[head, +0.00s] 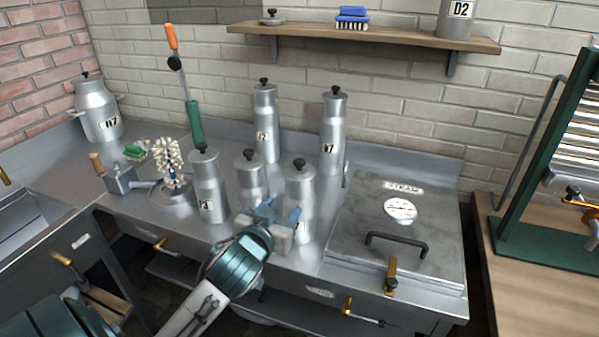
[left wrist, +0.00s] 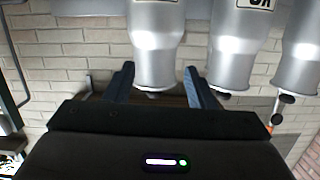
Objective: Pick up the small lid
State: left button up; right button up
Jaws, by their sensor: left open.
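A small lid (head: 271,18) with a dark knob lies at the left end of the wall shelf. It cannot be made out in the left wrist view. My left gripper (head: 279,212) is low in front of the metal cans on the counter, well below and in front of the shelf. Its jaws are open and hold nothing. In the left wrist view the picture is upside down, and one can (left wrist: 157,45) shows between the blue fingers (left wrist: 160,88); I cannot tell whether they touch it. My right gripper is not in view.
Several lidded cans (head: 300,190) crowd the counter before my left gripper. The wall shelf (head: 400,36) also bears a blue brush (head: 352,17) and can D2 (head: 456,18).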

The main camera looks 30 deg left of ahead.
pick_arm(q)
jog(key=t, duration=0.2)
send_near(296, 164)
jog(key=d+x, duration=0.1)
jog(key=x, duration=0.4)
jog(key=a+p+x, duration=0.1)
jog(key=x, duration=0.1)
jog(key=shift+w, duration=0.1)
jog(key=shift+w+a+f, duration=0.1)
jog(key=shift+w+a, duration=0.1)
jog(key=shift+w, duration=0.4)
jog(key=x, duration=0.1)
jog(key=p+x, duration=0.1)
jog(key=x, duration=0.1)
jog(key=p+x, duration=0.1)
jog(key=shift+w+d+r, duration=0.15)
jog(key=shift+w+r, duration=0.05)
jog(key=shift+r, duration=0.1)
jog(key=shift+w+f, duration=0.1)
jog(key=shift+w, duration=0.25)
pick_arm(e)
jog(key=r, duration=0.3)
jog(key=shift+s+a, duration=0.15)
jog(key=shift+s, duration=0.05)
pick_arm(q)
jog(key=shift+s, duration=0.1)
jog(key=shift+c, duration=0.2)
jog(key=c, duration=1)
